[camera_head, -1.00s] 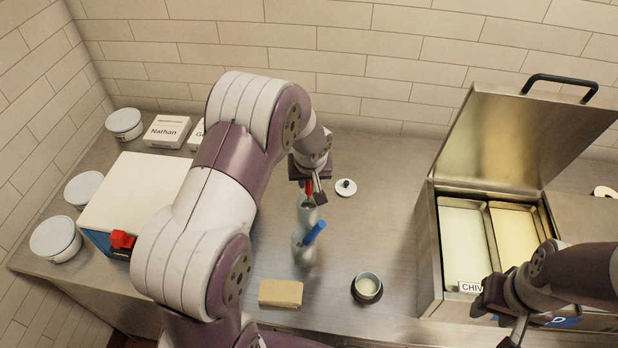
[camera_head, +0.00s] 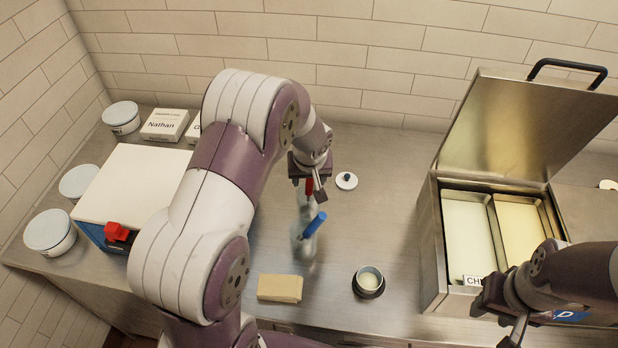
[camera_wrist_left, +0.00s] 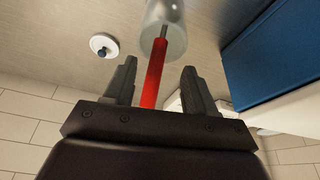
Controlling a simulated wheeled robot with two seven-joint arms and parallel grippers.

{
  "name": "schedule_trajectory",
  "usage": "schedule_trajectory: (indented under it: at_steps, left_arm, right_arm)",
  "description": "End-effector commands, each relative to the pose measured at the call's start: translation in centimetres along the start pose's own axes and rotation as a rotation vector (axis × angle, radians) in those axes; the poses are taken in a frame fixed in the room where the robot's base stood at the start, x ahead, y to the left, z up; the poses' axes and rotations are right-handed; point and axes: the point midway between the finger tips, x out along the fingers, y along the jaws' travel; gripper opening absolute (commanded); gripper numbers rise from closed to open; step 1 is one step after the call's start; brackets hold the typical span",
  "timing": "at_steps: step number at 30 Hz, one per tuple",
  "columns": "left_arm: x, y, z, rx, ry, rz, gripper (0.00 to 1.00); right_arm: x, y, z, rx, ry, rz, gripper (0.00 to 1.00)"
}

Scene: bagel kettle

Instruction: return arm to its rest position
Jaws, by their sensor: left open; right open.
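My left arm reaches over the counter from the left. Its gripper (camera_head: 309,188) points down at the middle of the counter, and in the left wrist view (camera_wrist_left: 158,85) its fingers are apart. A red-handled tool (camera_wrist_left: 154,72) stands between the open fingers with its shaft in a clear container (camera_wrist_left: 166,14); it also shows in the head view (camera_head: 309,186). I cannot tell whether a finger touches it. A blue-handled tool (camera_head: 314,226) stands in a clear container just nearer. My right gripper (camera_head: 500,318) is at the lower right, in front of the steel bin.
A steel bin (camera_head: 430,245) with an open lid (camera_head: 515,130) holds two trays of spread. A small cup (camera_head: 369,279), a tan block (camera_head: 280,288) and a white lid (camera_head: 346,181) lie on the counter. A white-topped box (camera_head: 132,190) and round tubs (camera_head: 50,232) stand left.

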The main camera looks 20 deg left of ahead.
Motion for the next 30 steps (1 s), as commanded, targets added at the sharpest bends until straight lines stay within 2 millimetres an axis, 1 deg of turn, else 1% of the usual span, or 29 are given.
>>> schedule_trajectory:
  at_steps: [2,9,12,15,17,22,24,25,26,27,29,30]
  left_arm:
    - [-1.4,0.1,0.0,0.0,0.005,0.003,0.55]
    - [-7.9,0.1,0.0,-0.001,0.006,0.004,0.55]
    - [-10.0,0.1,0.0,0.001,0.005,0.004,0.55]
    - [-11.3,0.0,0.0,0.0,0.004,0.003,0.55]
    - [-11.7,0.0,0.1,0.0,0.002,0.002,0.55]
    - [-11.9,0.0,0.0,0.006,0.001,0.002,0.55]
    - [-11.8,0.2,-0.1,0.066,0.01,0.012,0.55]
    - [-11.3,0.1,0.8,0.115,-0.003,0.019,0.55]
    - [-10.9,-0.1,2.1,0.168,-0.022,0.028,0.55]
    - [-10.6,-0.3,3.9,0.232,-0.047,0.041,0.55]
    - [-10.3,-0.9,7.0,0.32,-0.083,0.062,0.55]
    - [-10.2,-1.4,9.0,0.369,-0.106,0.076,0.55]
  right_arm:
    - [0.6,0.0,0.1,0.0,0.0,0.0,0.43]
    - [2.0,0.0,0.2,0.0,0.0,0.0,0.43]
    - [2.3,0.0,0.3,0.0,0.0,0.0,0.43]
    - [2.5,0.0,0.3,0.0,0.0,0.0,0.43]
    - [2.5,0.0,0.3,0.0,0.0,0.0,0.43]
    - [2.4,0.0,0.3,0.0,0.0,0.0,0.43]
    - [2.4,0.0,0.3,0.0,0.0,0.0,0.43]
    - [2.4,0.0,0.3,0.0,0.0,0.0,0.43]
    - [2.4,0.0,0.3,0.0,0.0,0.0,0.43]
    - [2.4,0.0,0.3,0.0,0.0,0.0,0.43]
    - [2.4,0.0,0.3,0.0,0.0,0.0,0.43]
    - [2.4,0.0,0.3,0.0,0.0,0.0,0.43]
